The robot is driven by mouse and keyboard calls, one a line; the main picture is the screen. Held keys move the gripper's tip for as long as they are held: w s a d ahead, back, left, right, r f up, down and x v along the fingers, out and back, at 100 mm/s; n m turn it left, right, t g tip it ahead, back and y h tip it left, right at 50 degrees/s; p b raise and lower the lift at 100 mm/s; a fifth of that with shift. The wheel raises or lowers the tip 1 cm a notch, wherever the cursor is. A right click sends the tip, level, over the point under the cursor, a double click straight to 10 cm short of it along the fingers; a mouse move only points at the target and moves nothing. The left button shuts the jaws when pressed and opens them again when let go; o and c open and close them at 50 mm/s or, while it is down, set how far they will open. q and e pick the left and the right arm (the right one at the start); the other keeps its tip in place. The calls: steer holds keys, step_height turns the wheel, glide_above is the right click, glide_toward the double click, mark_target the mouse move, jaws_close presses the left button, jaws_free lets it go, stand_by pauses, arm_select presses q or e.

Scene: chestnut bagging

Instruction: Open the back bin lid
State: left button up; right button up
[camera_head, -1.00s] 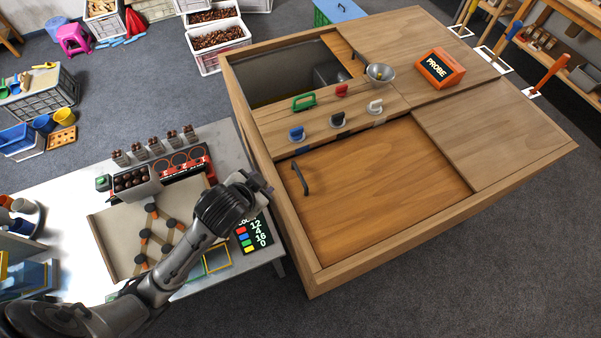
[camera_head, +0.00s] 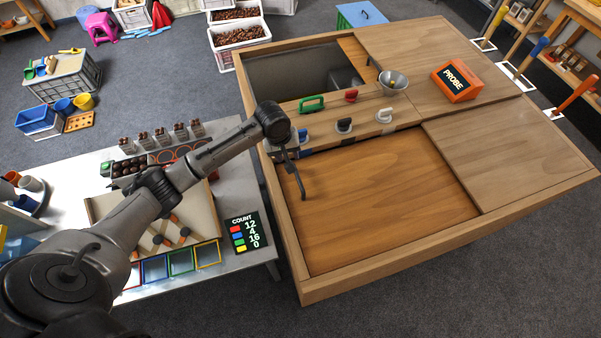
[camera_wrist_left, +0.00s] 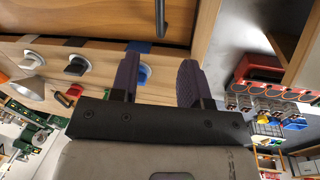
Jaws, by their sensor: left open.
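A closed brown wooden lid (camera_head: 385,195) covers the near bin of the big wooden cabinet; I cannot tell from the pictures which bin counts as the back one. Its dark bar handle (camera_head: 300,185) is at the lid's left end. My left gripper (camera_head: 283,150) is above the cabinet's left edge, close to that handle. In the left wrist view my open left gripper (camera_wrist_left: 158,68) has two purple fingers with nothing between them. The handle (camera_wrist_left: 160,18) lies just beyond the tips, in line with the gap. My right gripper is not in view.
The far bin (camera_head: 290,75) stands open. An orange PROBE box (camera_head: 457,80) sits on the right. A white table (camera_head: 235,180) with a tray stands left of the cabinet.

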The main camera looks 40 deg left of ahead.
mark_target(297, 175)
arm_select(q)
steer(key=f, duration=0.4)
steer(key=w+d+f+n, duration=0.1)
steer(key=f, duration=0.4)
steer(key=w+f+n, duration=0.1)
steer(key=f, duration=0.3)
steer(key=shift+w+d+f+p, duration=0.1)
steer(key=shift+d+f+p, duration=0.1)
steer(key=shift+f+p, duration=0.1)
steer(key=shift+c, duration=0.2)
jaws_close()
